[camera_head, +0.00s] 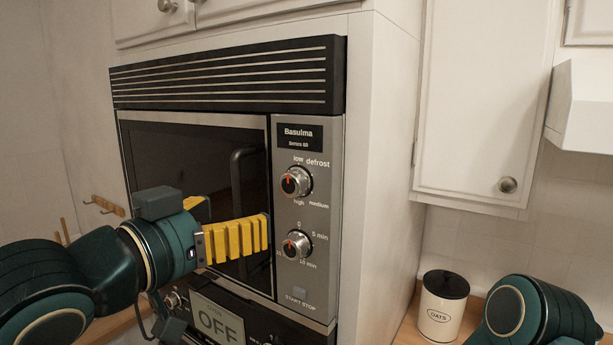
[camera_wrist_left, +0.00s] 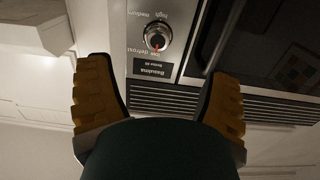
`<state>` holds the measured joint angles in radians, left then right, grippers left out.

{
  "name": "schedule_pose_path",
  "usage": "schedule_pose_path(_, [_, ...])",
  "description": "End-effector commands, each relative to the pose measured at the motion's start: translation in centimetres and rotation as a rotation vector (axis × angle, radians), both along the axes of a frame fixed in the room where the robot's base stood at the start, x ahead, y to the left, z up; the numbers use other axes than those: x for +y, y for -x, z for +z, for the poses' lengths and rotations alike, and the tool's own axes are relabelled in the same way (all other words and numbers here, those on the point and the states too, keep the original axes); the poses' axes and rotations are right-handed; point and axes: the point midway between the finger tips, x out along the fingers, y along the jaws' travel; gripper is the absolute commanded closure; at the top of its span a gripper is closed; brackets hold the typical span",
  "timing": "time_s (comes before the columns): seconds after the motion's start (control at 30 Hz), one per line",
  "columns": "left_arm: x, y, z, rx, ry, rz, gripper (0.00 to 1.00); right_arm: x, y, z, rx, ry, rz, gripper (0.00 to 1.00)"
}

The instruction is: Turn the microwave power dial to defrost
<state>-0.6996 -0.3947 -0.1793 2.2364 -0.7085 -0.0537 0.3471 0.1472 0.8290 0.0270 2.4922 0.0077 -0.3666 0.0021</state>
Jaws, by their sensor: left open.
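The microwave (camera_head: 197,165) is built into the wall unit, with its dark door shut. Its power dial (camera_head: 296,182) is the upper silver knob on the right-hand panel, ringed by the words low, defrost, medium and high. A red mark shows on the knob's face; its exact setting is hard to read. My left gripper (camera_head: 235,226) is open and empty, its yellow fingers in front of the door, left of and lower than the dial. In the left wrist view the dial (camera_wrist_left: 157,37) appears upside down between the spread fingers, apart from both. My right gripper is out of frame.
A lower timer dial (camera_head: 296,245) and a start/stop button (camera_head: 300,294) share the panel. A display reading OFF (camera_head: 219,323) is below. A white oats canister (camera_head: 441,308) stands on the counter at right, near my right arm. A cabinet (camera_head: 485,105) hangs above.

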Motion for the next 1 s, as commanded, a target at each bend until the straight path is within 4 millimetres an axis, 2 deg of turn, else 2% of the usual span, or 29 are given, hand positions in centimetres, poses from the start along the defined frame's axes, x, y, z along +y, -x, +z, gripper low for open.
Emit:
schedule_pose_path(0.03, [0.2,0.4,0.7,-0.014,0.006,-0.002,0.2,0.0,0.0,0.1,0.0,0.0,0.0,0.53])
schedule_pose_path(0.17, [0.5,0.7,1.5,-0.029,0.013,-0.003,0.2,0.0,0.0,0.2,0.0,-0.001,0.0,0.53])
schedule_pose_path(0.33, [-0.2,-0.2,1.4,-0.03,0.011,-0.003,0.2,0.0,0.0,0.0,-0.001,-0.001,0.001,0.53])
schedule_pose_path(1.0, [-6.6,-8.9,1.3,-0.029,0.013,-0.004,0.2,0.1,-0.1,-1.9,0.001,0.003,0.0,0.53])
